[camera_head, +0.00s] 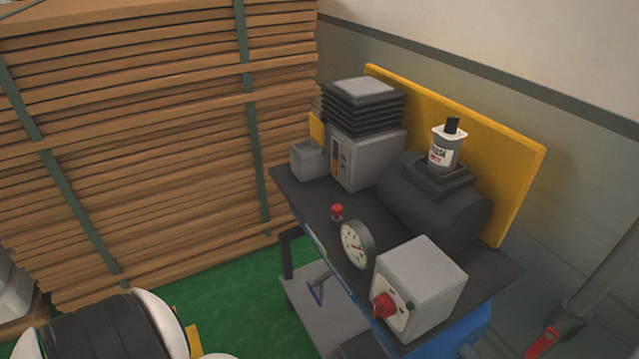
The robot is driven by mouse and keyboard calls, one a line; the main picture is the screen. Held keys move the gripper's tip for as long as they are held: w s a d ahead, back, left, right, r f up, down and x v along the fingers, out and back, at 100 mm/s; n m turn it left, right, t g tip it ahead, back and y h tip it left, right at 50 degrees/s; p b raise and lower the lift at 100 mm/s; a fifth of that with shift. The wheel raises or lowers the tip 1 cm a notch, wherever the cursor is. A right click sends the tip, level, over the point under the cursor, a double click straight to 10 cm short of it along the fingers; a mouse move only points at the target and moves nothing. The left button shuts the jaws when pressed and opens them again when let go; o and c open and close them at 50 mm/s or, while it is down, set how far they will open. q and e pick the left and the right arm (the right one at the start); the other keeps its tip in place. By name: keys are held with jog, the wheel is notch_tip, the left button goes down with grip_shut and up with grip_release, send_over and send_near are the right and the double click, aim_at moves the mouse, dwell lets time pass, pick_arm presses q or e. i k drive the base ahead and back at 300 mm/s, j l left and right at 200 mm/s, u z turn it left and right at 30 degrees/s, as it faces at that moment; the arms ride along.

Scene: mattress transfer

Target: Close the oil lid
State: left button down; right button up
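A small white container (446,151) with dark and red lettering stands on top of a dark cylindrical motor-like body (440,210) on the machine bench. Neither of my grippers shows in this view. A black and white rounded part at the bottom left looks like part of my own arm, well away from the container.
The dark bench top (315,205) also carries a grey ribbed unit (365,155), a red button (337,211), a round gauge (357,245) and a grey box (430,280) with a red knob. A yellow panel (500,170) stands behind. Stacked boards (150,140) rise at left. Green floor (225,300) is partly clear.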

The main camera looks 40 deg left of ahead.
aim_at(317, 126)
jog(key=l+u, duration=0.15)
jog(key=u, duration=0.75)
jog(key=z, duration=0.6)
jog(key=j+z, duration=0.8)
jog(key=j, duration=0.15)
jog(key=j+z, duration=0.4)
